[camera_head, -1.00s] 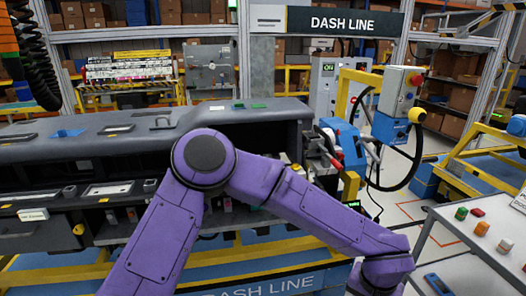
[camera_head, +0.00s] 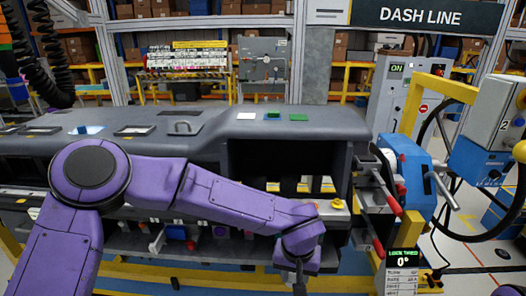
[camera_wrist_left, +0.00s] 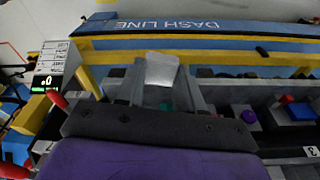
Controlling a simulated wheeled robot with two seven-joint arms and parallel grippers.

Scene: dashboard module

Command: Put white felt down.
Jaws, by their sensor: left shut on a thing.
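A small white piece, which looks like the white felt (camera_wrist_left: 161,70), is between the fingers of my left gripper (camera_wrist_left: 163,88) in the left wrist view. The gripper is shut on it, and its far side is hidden. In the head view my left gripper (camera_head: 301,283) points down at the bottom edge, in front of the dashboard module (camera_head: 200,150); the felt cannot be made out there. My right gripper is not in view.
An open dark cavity (camera_head: 270,160) is in the dashboard's front, behind my forearm. A blue clamp unit (camera_head: 408,165) with red handles stands at its right end, with a lock display (camera_head: 403,262) below. A yellow rail (camera_wrist_left: 230,56) crosses the left wrist view.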

